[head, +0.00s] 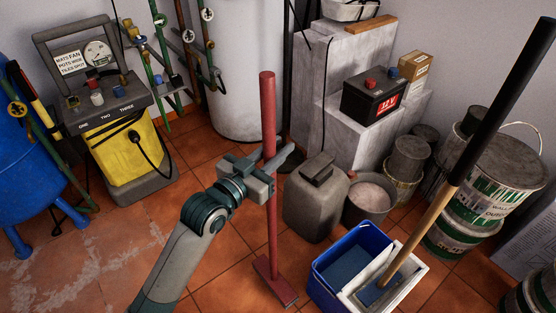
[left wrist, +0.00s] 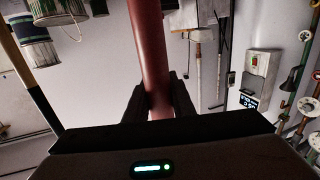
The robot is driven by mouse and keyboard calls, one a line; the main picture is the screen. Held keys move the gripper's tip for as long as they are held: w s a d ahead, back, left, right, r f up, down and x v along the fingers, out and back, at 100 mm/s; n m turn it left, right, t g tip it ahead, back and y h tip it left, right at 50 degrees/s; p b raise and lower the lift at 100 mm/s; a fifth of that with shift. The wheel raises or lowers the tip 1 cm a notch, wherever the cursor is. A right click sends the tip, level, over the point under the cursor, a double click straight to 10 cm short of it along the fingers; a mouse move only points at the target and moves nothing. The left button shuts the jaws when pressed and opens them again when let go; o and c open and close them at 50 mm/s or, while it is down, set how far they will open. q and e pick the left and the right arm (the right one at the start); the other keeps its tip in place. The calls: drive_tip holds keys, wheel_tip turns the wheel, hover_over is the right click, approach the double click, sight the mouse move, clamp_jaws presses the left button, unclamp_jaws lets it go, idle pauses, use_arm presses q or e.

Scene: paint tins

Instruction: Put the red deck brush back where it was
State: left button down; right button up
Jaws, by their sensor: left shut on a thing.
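The red deck brush (head: 269,120) stands nearly upright in the middle of the head view. Its flat red head (head: 275,282) is low, at the tiled floor; I cannot tell whether it touches. My left gripper (head: 270,172) is shut around the handle, about midway up. In the left wrist view the red handle (left wrist: 148,55) runs between the two dark fingers (left wrist: 160,98). My right gripper is in neither view.
A blue mop bucket (head: 323,281) with a wooden-handled mop (head: 425,220) stands right of the brush head. A grey jerrycan (head: 312,207), a grey bucket (head: 370,197) and paint tins (head: 490,165) stand behind. A yellow machine (head: 125,150) is at left. Floor (head: 175,200) left of the brush is clear.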

use_arm(q)
drive_tip(key=shift+r, duration=0.1)
